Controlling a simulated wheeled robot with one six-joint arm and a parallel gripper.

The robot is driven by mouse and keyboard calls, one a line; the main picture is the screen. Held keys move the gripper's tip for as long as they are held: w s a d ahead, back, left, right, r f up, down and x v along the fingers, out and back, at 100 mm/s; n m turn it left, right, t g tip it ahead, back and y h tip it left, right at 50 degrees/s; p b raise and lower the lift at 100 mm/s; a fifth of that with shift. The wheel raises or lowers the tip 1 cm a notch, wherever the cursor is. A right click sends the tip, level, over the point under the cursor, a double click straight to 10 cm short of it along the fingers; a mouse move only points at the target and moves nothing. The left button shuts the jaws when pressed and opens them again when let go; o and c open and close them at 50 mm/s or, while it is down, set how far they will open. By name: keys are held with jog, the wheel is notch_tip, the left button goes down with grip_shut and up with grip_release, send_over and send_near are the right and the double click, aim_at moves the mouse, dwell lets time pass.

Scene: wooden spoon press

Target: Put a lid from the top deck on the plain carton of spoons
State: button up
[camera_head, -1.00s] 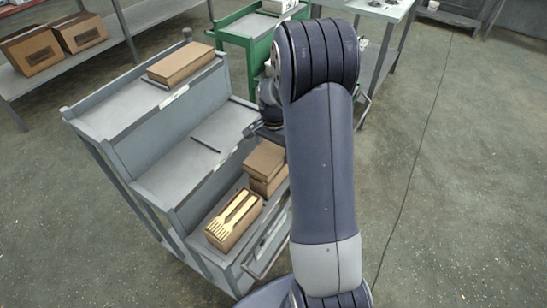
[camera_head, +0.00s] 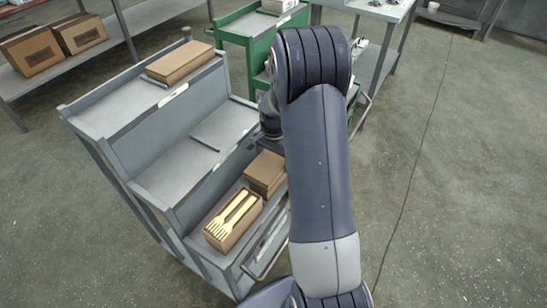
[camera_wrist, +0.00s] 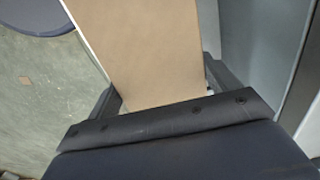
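A flat brown cardboard lid or stack of lids (camera_head: 180,62) lies on the top deck (camera_head: 105,108) of the grey stepped cart. On the lowest deck, an open carton (camera_head: 232,222) holds pale wooden cutlery with fork-like tines. Behind it, a plain brown carton (camera_head: 258,187) has a brown lid (camera_head: 267,167) over it; its contents are hidden. My gripper (camera_wrist: 162,88) is at that lid, largely hidden behind my arm in the head view. In the wrist view, its two fingers stand against both sides of the lid, which fills the space between them.
A thin dark bar lies on the bare middle deck (camera_head: 180,165). A green cart (camera_head: 235,35) stands behind my arm. Two printed cartons (camera_head: 78,34) sit on a shelf at the upper left. Open floor (camera_head: 460,180) lies to the right.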

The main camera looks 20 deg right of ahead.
aim_at(273, 157)
jog(key=o, duration=0.3)
jog(key=shift+r, duration=0.1)
notch_tip(273, 157, up, 13)
jog(key=p, duration=0.2)
jog(key=shift+p, duration=0.3)
